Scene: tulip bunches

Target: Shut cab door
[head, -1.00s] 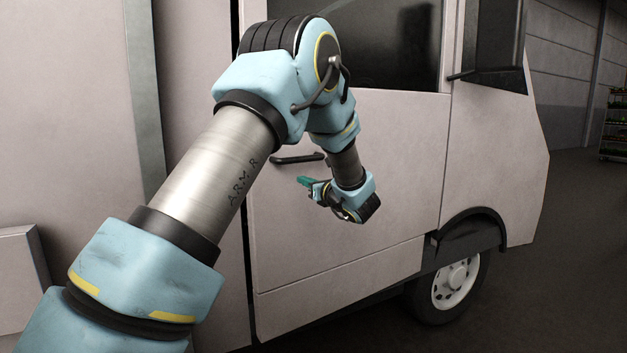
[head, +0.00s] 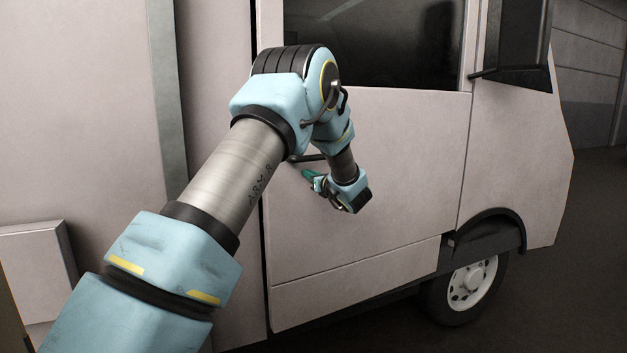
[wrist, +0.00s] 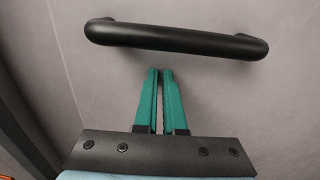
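The pale pinkish-grey cab door (head: 370,200) of the van fills the middle of the head view, with a dark gap along its left edge. Its black bar handle (head: 310,158) is partly hidden by my arm; in the wrist view the handle (wrist: 175,38) runs across the top. My gripper (head: 308,174) is just below the handle in the head view. In the wrist view the two green fingers of my gripper (wrist: 160,75) point at the door below the handle, nearly together with a thin gap at the tips. I cannot tell whether they touch the door.
The black side mirror (head: 518,45) juts out at upper right. The front wheel (head: 468,288) is at lower right, under a black arch. A box-like panel (head: 35,260) stands out from the van body at left. Dark open floor (head: 575,240) lies to the right.

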